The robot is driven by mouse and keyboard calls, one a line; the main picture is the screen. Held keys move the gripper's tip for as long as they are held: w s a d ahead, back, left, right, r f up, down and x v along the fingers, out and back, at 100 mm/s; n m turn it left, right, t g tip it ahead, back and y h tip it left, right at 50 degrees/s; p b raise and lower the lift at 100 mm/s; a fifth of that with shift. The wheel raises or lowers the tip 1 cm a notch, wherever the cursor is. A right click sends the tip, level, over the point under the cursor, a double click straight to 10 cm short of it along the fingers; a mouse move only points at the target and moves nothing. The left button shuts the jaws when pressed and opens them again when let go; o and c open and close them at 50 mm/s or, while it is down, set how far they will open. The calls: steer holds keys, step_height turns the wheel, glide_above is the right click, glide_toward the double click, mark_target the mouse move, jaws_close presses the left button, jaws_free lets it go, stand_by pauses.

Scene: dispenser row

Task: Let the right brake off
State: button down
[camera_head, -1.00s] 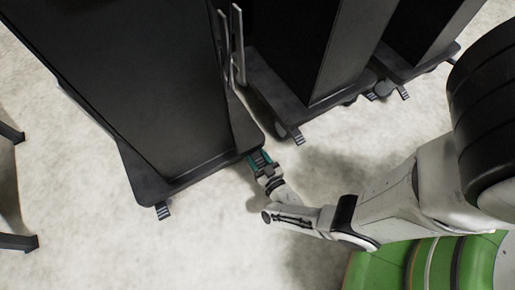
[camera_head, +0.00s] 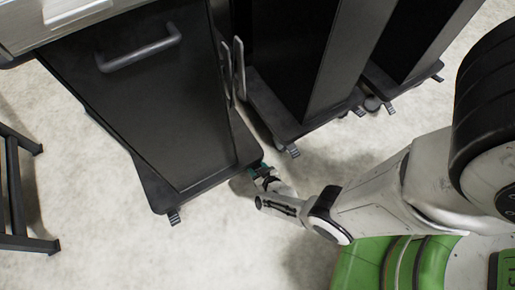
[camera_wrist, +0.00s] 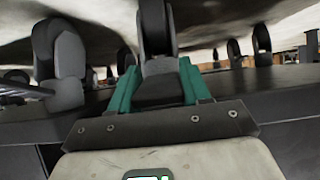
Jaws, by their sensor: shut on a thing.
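The nearest black dispenser (camera_head: 155,110) stands on a dark wheeled base. My gripper (camera_head: 262,172) is low at the base's front right corner, where the right brake is; the arm hides most of that brake in the head view. In the wrist view the teal fingers of my gripper (camera_wrist: 158,80) are shut on the dark grey right brake pedal (camera_wrist: 160,92), one on each side. A caster wheel is just beyond it. The left brake pedal (camera_head: 174,217) sticks out from the front left corner, clear of my gripper. The pedal's tilt is hard to tell.
More black dispensers (camera_head: 290,60) on wheeled bases stand to the right, with their own pedals (camera_head: 292,150). A dark metal frame (camera_head: 18,190) stands at the left. The pale floor in front of the nearest dispenser is clear.

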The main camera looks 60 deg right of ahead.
stand_by(0.4)
steer(key=c, duration=0.6)
jaws_free()
steer(key=p+v, duration=0.7)
steer(key=v, duration=0.3)
steer(key=shift+s+a+r+p, duration=0.2)
steer(key=shift+s+r+p, duration=0.1)
steer(key=shift+p, duration=0.1)
